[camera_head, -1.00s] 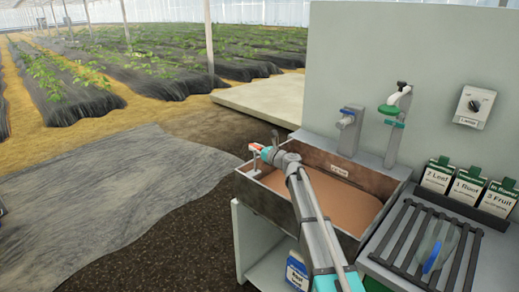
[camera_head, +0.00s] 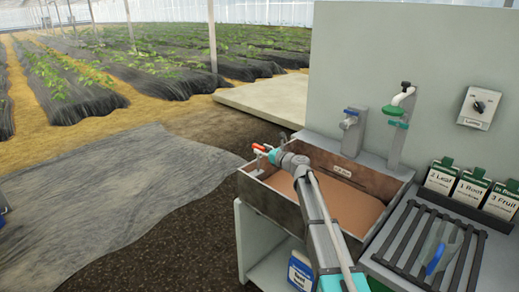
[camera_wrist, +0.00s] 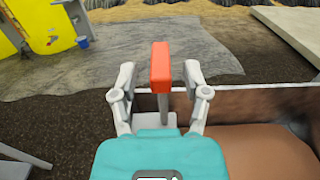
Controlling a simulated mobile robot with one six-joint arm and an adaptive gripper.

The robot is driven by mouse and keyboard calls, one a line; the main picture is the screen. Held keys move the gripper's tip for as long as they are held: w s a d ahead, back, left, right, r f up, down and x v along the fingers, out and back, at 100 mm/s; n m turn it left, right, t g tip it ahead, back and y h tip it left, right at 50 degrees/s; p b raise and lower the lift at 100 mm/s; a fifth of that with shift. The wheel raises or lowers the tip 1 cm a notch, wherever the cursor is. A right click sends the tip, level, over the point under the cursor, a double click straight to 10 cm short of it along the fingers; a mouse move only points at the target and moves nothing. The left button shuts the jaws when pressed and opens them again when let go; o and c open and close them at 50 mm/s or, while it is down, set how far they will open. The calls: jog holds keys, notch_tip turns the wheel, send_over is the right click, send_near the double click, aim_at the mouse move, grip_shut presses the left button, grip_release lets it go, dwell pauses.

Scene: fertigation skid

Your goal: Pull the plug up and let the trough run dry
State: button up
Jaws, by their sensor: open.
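The plug's red handle (camera_wrist: 161,68) stands upright on a grey stem in the wrist view. It also shows at the trough's far left corner in the head view (camera_head: 259,148). My gripper (camera_wrist: 160,75) is open, with one finger on each side of the handle and a visible gap to each.
A slatted rack (camera_head: 405,235) and labelled boxes (camera_head: 470,190) stand at right. A switch box (camera_head: 478,107) is on the wall. Open ground lies left of the trough.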

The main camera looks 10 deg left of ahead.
jog(key=v, duration=0.9)
jog(key=shift+s+d, duration=0.2)
jog(key=shift+s, duration=0.1)
